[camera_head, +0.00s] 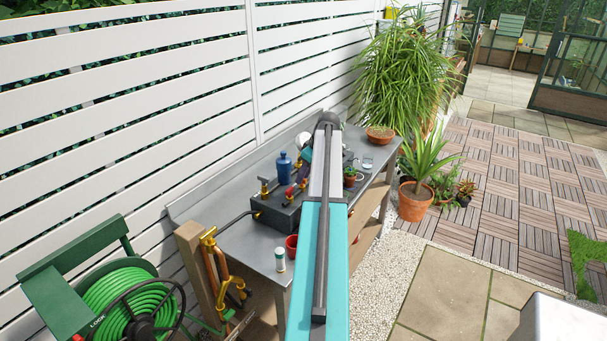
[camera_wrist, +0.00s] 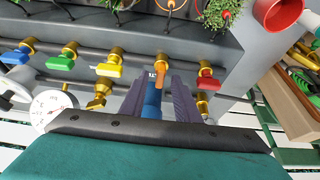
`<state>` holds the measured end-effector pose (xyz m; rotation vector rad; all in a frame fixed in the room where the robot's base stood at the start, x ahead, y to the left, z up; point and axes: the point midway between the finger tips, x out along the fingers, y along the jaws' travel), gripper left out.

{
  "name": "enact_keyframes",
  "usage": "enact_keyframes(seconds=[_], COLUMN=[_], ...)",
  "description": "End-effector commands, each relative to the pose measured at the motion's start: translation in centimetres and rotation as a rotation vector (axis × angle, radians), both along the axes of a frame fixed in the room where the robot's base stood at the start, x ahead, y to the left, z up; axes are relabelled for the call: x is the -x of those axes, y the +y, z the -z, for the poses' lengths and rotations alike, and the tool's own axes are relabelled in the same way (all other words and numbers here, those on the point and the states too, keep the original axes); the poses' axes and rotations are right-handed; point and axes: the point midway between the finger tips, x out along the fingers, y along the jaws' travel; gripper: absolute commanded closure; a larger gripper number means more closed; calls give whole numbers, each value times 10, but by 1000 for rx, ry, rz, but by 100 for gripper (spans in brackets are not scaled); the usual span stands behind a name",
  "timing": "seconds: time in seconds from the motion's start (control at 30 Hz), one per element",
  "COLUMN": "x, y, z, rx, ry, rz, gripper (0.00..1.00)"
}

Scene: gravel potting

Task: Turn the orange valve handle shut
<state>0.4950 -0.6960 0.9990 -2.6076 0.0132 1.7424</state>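The orange valve handle (camera_wrist: 161,77) shows in the wrist view on a brass valve, in a row on a grey manifold. It points down the picture, while the neighbouring handles lie more crosswise. My gripper (camera_wrist: 160,82) is open, with one dark finger on each side of the orange handle. I cannot tell whether either finger touches it. In the head view my arm hides the orange handle and most of my gripper; part of the grey manifold (camera_head: 270,212) shows left of the arm.
Blue (camera_wrist: 15,57), green (camera_wrist: 60,62) and yellow (camera_wrist: 108,70) handles are left of the orange one; a red handle (camera_wrist: 208,83) is close on the right. A white gauge (camera_wrist: 48,106) is at lower left. A blue bottle (camera_head: 284,164) stands on the bench (camera_head: 238,244).

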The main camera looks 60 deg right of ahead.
Motion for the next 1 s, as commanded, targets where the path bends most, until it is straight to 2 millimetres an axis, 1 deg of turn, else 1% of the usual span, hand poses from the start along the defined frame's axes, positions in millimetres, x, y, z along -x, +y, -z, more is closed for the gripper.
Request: enact_keyframes(seconds=[0.33,0.47,0.5,0.57,0.6,0.7,1.0], x=[-1,-1,-2,-2,-4,-2,-2], y=[0,1,1,1,-4,0,2], z=[2,2,2,2,1,2,2], rx=[0,-1,-1,0,0,1,1], ry=[0,0,0,0,0,0,-2], rz=[-1,-1,-1,-2,-3,-1,49], gripper=[71,93,100,100,100,100,100])
